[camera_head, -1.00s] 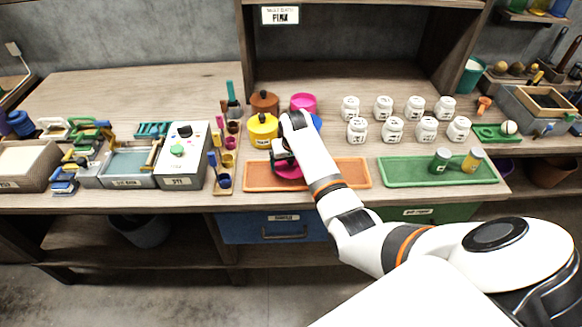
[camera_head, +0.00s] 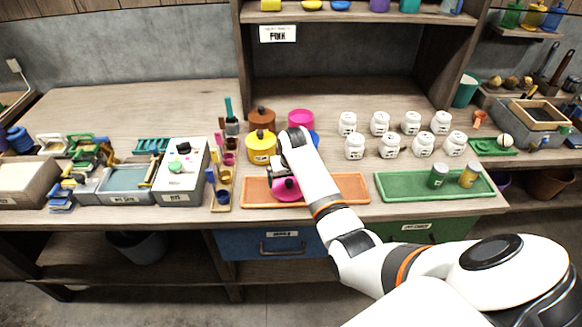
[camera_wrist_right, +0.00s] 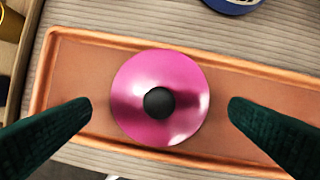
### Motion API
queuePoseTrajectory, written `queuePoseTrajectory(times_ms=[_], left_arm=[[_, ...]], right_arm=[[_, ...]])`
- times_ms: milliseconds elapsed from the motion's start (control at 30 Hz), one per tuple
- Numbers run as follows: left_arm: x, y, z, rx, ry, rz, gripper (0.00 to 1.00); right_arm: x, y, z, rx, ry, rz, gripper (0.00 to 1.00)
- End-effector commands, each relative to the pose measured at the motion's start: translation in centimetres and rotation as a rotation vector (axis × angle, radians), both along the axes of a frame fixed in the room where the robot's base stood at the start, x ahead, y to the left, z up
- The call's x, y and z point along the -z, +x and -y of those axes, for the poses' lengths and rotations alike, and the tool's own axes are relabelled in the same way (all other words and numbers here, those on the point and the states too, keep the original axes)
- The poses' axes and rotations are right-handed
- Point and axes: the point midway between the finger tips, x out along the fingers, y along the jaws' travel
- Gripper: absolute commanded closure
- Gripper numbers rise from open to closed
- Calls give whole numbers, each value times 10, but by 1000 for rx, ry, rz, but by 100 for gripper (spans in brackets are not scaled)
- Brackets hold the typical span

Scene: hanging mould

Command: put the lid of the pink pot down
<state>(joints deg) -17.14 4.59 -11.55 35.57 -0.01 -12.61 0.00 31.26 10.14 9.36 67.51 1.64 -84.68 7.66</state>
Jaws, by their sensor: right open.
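The pink lid (camera_wrist_right: 180,75) with its black knob (camera_wrist_right: 160,103) lies on the orange tray (camera_wrist_right: 80,72), seen from above in the right wrist view. In the head view the lid (camera_head: 287,190) shows on the left part of the tray (camera_head: 345,184), partly behind my gripper. My right gripper (camera_wrist_right: 160,108) is open, one finger on each side of the lid and apart from it. In the head view this gripper (camera_head: 283,168) is above the lid. The open pink pot (camera_head: 301,117) stands at the back of the table. My left gripper is not in view.
A yellow pot (camera_head: 262,148), a brown pot (camera_head: 262,118) and a blue pot (camera_head: 315,137) stand behind the tray. Several white jars (camera_head: 388,146) stand to the right. A green tray (camera_head: 415,187) holds two small jars. The orange tray's right part is bare.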

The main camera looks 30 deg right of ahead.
Motion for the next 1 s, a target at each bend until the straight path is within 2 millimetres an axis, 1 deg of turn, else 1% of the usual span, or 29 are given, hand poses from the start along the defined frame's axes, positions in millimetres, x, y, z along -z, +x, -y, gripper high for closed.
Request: queuePoseTrajectory(times_ms=[33, 200, 300, 400, 600, 1000], left_arm=[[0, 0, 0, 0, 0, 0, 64], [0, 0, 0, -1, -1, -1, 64], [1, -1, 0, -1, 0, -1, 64], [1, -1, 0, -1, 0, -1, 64], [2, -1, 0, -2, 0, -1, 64], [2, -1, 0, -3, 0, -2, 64]], right_arm=[[-13, -2, -1, 0, -1, 6, 0], [-48, -11, -4, 0, -1, 6, 0], [-63, -15, -6, 0, 0, 4, 0], [-74, -18, -7, 0, 0, 3, 0], [-82, -21, -8, 0, 1, 1, 0], [-82, -21, -8, 0, 1, 1, 0]])
